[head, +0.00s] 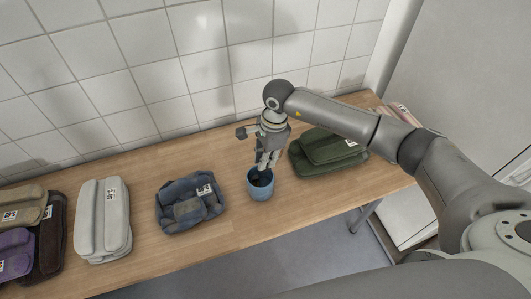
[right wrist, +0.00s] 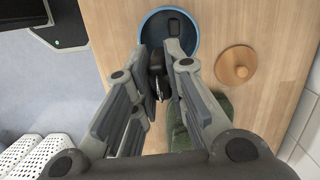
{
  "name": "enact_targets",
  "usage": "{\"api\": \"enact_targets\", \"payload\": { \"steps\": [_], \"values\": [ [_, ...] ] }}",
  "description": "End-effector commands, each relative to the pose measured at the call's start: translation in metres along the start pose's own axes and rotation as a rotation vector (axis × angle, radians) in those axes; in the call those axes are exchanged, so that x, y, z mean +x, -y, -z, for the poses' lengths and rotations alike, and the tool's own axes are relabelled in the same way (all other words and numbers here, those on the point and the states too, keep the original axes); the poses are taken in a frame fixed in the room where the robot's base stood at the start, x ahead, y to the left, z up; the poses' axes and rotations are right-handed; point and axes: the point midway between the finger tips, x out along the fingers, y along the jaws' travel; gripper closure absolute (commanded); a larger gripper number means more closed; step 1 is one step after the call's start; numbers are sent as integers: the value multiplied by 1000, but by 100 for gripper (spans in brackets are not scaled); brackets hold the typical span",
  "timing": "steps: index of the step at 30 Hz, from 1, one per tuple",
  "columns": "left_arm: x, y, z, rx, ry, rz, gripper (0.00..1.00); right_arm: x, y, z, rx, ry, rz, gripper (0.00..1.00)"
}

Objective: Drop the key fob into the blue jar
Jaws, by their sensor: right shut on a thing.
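The blue jar (head: 261,193) stands upright and open on the wooden table, near its front edge. My right gripper (head: 265,165) points down over the jar's mouth. In the right wrist view my right gripper (right wrist: 160,70) is shut on the key fob (right wrist: 156,62), a small dark piece largely hidden between the fingers. The blue jar (right wrist: 144,27) shows just beyond the fingertips there, partly covered by them. A dark rounded-square item (right wrist: 174,25) shows inside the jar; I cannot tell what it is. My left gripper is not in view.
A round wooden lid with a knob (right wrist: 236,65) lies beside the jar. Folded green cloth (head: 325,150) is right of the jar; folded blue denim (head: 189,205) and grey cloth (head: 102,220) are left. A tiled wall (head: 200,70) stands behind the table.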

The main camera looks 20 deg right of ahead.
Motion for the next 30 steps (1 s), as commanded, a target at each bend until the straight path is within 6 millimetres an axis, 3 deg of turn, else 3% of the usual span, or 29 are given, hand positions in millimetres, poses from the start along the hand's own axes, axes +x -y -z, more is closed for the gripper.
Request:
{"api": "enact_targets", "payload": {
  "steps": [4, 13, 14, 19, 30],
  "values": [
    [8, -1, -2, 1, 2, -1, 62, 15, 0, 3, 1, 0, -2, 100],
    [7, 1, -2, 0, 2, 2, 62, 17, 0, 3, 0, 0, 0, 100],
    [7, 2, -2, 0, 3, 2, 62, 17, 0, 3, 0, 0, -1, 84],
    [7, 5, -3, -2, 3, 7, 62, 17, 0, 3, -1, 0, 0, 62],
    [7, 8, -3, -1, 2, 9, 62, 13, 0, 3, 0, 0, 1, 61]
  ]
}}
